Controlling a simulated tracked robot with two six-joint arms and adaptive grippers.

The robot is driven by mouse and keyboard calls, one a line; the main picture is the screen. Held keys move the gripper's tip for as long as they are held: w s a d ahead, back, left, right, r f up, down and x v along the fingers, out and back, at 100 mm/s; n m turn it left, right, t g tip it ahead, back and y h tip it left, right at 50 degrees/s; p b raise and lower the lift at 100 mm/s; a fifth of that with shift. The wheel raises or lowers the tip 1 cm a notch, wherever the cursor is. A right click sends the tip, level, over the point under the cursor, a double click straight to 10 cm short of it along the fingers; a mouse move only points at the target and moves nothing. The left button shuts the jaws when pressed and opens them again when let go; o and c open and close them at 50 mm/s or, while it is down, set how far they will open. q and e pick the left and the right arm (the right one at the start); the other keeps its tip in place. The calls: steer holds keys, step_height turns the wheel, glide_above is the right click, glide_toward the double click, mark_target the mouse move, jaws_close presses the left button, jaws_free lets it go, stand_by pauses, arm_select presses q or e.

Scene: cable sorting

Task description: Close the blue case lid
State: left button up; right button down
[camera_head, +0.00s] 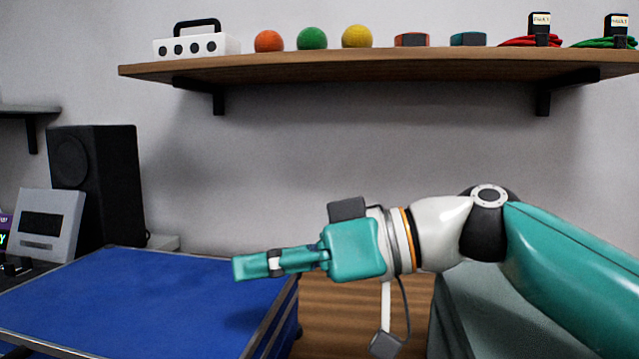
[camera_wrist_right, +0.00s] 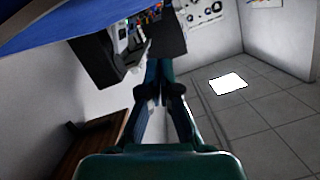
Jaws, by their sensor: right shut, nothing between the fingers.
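The blue case (camera_head: 130,300) lies at the lower left in the head view, its flat blue lid with a metal edge facing up and looking level. A strip of blue, apparently the same case, crosses the top left of the right wrist view (camera_wrist_right: 50,28). My right gripper (camera_head: 240,268) is shut and empty. It points left, and its fingertips appear over the right part of the blue lid; I cannot tell whether they touch it. Its closed fingers also show in the right wrist view (camera_wrist_right: 158,68). My left gripper is not in view.
A wooden shelf (camera_head: 380,66) on the wall holds balls, boxes and cable coils above the arm. A black speaker (camera_head: 97,183) and a grey device (camera_head: 48,226) stand behind the case. A wooden surface (camera_head: 340,312) lies right of the case.

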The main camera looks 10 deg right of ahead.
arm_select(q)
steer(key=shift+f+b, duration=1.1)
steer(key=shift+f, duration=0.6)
arm_select(e)
steer(key=shift+s+a+f+n, duration=0.15)
steer(key=shift+s+f+n, duration=0.15)
steer(key=shift+f, duration=0.3)
steer(key=shift+s+a+f+n, duration=0.2)
steer(key=shift+s+f, duration=0.1)
steer(key=shift+f, duration=0.25)
